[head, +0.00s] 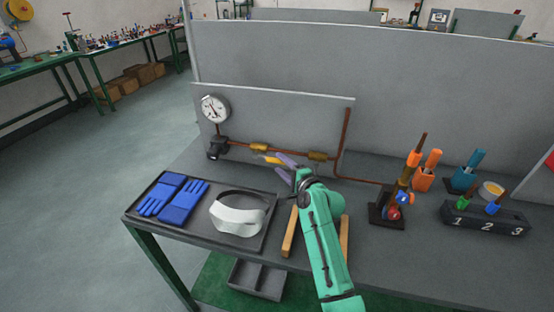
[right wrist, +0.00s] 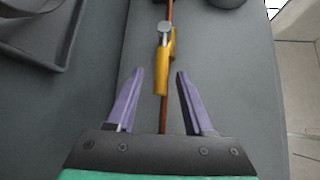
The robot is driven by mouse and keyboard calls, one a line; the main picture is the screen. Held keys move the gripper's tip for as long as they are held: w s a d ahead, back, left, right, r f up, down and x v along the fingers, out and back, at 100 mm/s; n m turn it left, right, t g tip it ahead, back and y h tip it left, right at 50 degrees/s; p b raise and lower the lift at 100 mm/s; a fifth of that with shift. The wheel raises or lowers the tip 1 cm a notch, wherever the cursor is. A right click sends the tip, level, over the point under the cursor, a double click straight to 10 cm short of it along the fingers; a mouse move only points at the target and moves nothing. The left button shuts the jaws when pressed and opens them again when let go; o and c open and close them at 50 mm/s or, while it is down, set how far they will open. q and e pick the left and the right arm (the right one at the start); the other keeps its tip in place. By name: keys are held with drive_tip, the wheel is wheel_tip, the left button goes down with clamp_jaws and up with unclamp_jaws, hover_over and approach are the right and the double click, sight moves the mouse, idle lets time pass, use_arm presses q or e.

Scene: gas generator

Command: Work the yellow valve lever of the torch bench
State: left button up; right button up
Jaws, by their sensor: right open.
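The torch bench (head: 300,258) carries a copper pipe along its low back panel. The yellow valve lever (head: 268,159) sits on this pipe, between two brass fittings. In the right wrist view the lever (right wrist: 162,82) lies lengthwise along the pipe, with a grey round knob at its far end. My right gripper (head: 279,164) has purple fingers spread apart and nothing between them but the view of the lever's near end. Its fingertips (right wrist: 160,74) appear on either side of the lever, apart from it; the depth gap cannot be told. My left gripper is not in view.
A pressure gauge (head: 215,108) and dark regulator (head: 217,148) stand left of the lever. A tray (head: 266,241) holds blue gloves (head: 172,198) and a white visor (head: 238,216). A torch stand (head: 386,212) and numbered block (head: 484,219) stand right. The low panel (head: 270,112) rises behind.

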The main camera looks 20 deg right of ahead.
sight(271, 159)
drive_tip(key=shift+x, duration=0.95)
drive_tip(key=shift+w+a, duration=0.2)
drive_tip(key=shift+w, duration=0.3)
clamp_jaws()
drive_tip(key=shift+f, duration=0.1)
